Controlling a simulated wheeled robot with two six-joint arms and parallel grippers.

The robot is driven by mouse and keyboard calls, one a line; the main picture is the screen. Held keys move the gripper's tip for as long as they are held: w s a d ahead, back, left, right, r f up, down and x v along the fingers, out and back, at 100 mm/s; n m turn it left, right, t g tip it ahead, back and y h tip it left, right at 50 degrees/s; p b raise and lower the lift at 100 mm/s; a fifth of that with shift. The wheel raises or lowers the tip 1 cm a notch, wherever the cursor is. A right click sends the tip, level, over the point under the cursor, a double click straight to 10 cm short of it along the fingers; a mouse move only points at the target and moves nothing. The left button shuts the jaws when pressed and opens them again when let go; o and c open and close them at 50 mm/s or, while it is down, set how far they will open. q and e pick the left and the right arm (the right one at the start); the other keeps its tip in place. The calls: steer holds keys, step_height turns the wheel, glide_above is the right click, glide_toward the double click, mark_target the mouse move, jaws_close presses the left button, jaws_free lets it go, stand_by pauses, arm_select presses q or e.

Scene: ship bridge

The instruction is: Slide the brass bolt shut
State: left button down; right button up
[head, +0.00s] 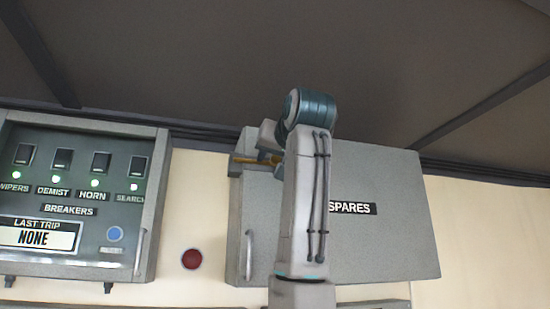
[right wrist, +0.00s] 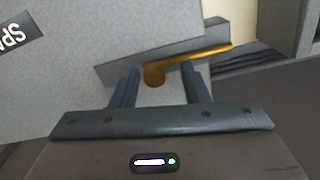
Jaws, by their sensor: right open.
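The grey SPARES locker (head: 385,220) hangs on the wall, its door against the frame. The brass bolt (head: 246,160) shows at the locker's upper left, partly hidden by my right gripper (head: 270,150). In the right wrist view, the brass bolt (right wrist: 205,57) lies along a grey bracket (right wrist: 135,67), with its round knob end (right wrist: 154,77) between the two fingers of my right gripper (right wrist: 160,75). The fingers are open, with gaps on both sides of the knob. My left gripper is in neither view.
A breaker panel (head: 75,185) with switches and green lights is on the left. A red button (head: 191,259) sits on the wall between panel and locker. The locker has a vertical handle (head: 249,255) low on its left side. The dark ceiling (head: 200,60) is above.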

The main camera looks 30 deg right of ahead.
steer(key=shift+s+b, duration=0.3)
steer(key=shift+s, duration=0.1)
steer(key=b+v, duration=0.5)
steer(key=v, duration=0.5)
steer(key=shift+w+a, duration=0.15)
steer(key=shift+a, duration=0.1)
